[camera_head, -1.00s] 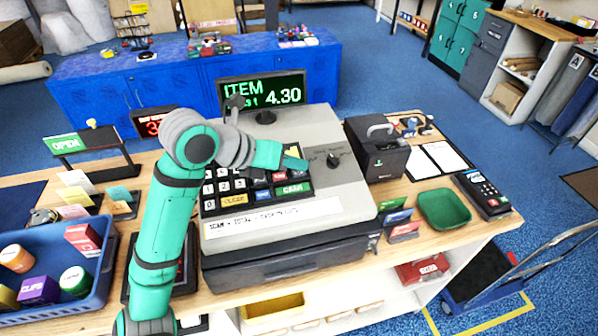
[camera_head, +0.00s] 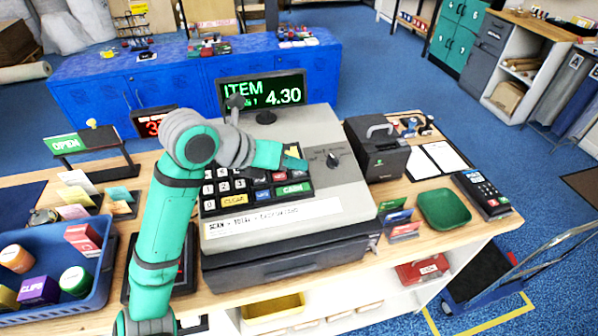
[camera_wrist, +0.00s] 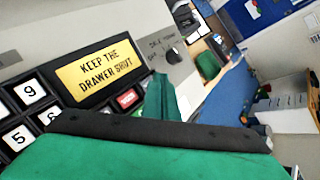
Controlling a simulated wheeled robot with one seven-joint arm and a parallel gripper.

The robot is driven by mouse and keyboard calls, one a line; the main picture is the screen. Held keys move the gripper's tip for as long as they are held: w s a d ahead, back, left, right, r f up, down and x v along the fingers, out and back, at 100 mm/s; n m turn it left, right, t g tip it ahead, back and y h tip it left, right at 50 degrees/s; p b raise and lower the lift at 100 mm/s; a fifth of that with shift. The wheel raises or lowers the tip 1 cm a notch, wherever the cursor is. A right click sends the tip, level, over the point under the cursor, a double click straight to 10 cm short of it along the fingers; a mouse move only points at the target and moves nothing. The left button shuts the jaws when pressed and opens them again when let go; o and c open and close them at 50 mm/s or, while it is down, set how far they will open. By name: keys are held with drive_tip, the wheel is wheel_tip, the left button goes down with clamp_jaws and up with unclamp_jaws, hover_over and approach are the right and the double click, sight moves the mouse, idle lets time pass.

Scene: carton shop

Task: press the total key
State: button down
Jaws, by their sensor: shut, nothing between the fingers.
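The cash register (camera_head: 340,198) stands on the wooden counter, its display (camera_head: 262,94) reading ITEM and 4.30. Its keypad (camera_head: 222,188) shows number keys, a yellow CLEAR key (camera_head: 235,200) and a green CASH key (camera_head: 293,189). My gripper (camera_head: 296,162) is shut and empty, over the upper right of the keypad; whether it touches a key I cannot tell. In the wrist view my gripper (camera_wrist: 165,95) lies beside a red key (camera_wrist: 128,98) and a yellow plate (camera_wrist: 100,65) reading KEEP THE DRAWER SHUT. I cannot make out a total key; my arm hides part of the keypad.
A dial (camera_head: 333,160) sits right of the keypad. A black printer (camera_head: 378,150), green tray (camera_head: 444,209) and card terminal (camera_head: 482,193) stand to the right. A blue bin (camera_head: 50,262) with goods is at the left. The display stands behind my arm.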

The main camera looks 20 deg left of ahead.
drive_tip(key=shift+f, duration=0.15)
drive_tip(key=shift+w+f, duration=0.1)
drive_tip(key=shift+f, duration=0.2)
drive_tip(key=shift+f, duration=0.7)
idle(1.0)
drive_tip(key=shift+r, duration=0.1)
drive_tip(key=shift+r, duration=0.8)
drive_tip(key=shift+r, duration=0.15)
